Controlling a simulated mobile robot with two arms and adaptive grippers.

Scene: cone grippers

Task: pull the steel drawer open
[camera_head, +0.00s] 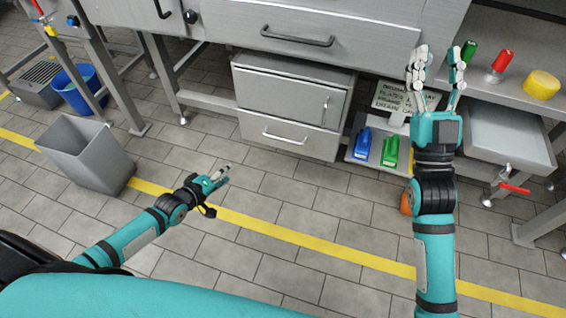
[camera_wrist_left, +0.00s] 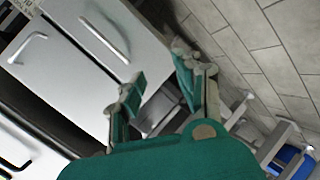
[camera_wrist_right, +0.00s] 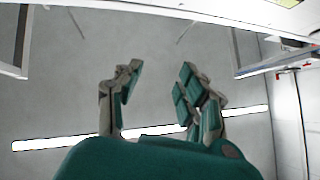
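A wide steel drawer front with a dark bar handle (camera_head: 298,38) runs under the counter in the head view and looks closed. Below it stands a steel cabinet with a door (camera_head: 290,92) above and a lower steel drawer (camera_head: 285,132); both look closed. The lower drawer's long bar handle (camera_wrist_left: 105,38) shows in the left wrist view. My left gripper (camera_head: 226,173) is open and empty, in front of and apart from the cabinet, to its lower left. My right gripper (camera_head: 437,54) is raised, open and empty, right of the drawers; its fingers also show in the right wrist view (camera_wrist_right: 157,85).
A grey bin (camera_head: 88,150) and blue bucket (camera_head: 78,90) stand at left. Blue (camera_head: 362,142) and green (camera_head: 390,148) bottles sit on a low shelf right of the cabinet. A red bottle (camera_head: 502,60) and yellow tub (camera_head: 541,84) stand at right.

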